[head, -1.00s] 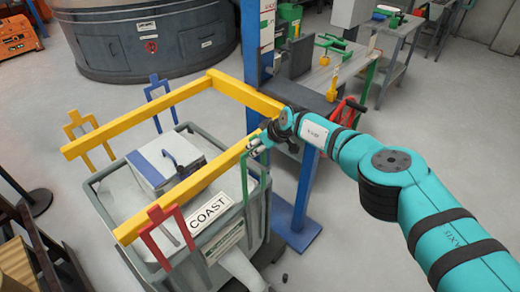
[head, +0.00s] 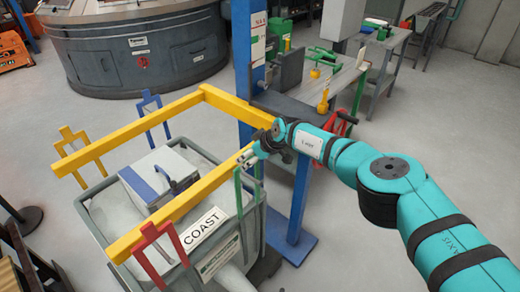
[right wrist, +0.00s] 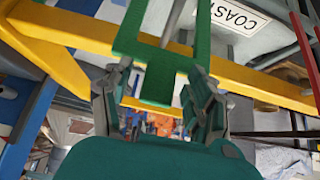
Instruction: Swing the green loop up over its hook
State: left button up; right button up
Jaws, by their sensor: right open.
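The green loop (head: 238,193) stands at the right front corner of the grey bin (head: 224,237), beside the yellow frame bar (head: 190,197). In the right wrist view the green loop (right wrist: 199,42) fills the top centre, and its tab hangs between my fingers. My right gripper (head: 248,160) is at the loop's top, close to the bar's end. In the right wrist view my right gripper (right wrist: 160,93) is open, with a finger on each side of the tab. I cannot clearly make out the loop's hook. My left gripper is not in view.
A red loop (head: 148,231), a blue loop (head: 146,100) and a yellow loop (head: 68,138) stand around the bin. A blue post (head: 242,60) rises behind the frame. A workbench (head: 345,85) stands behind my right arm.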

jog(key=v, duration=1.1)
jog(key=shift+r, duration=0.15)
jog(key=shift+s, duration=0.1)
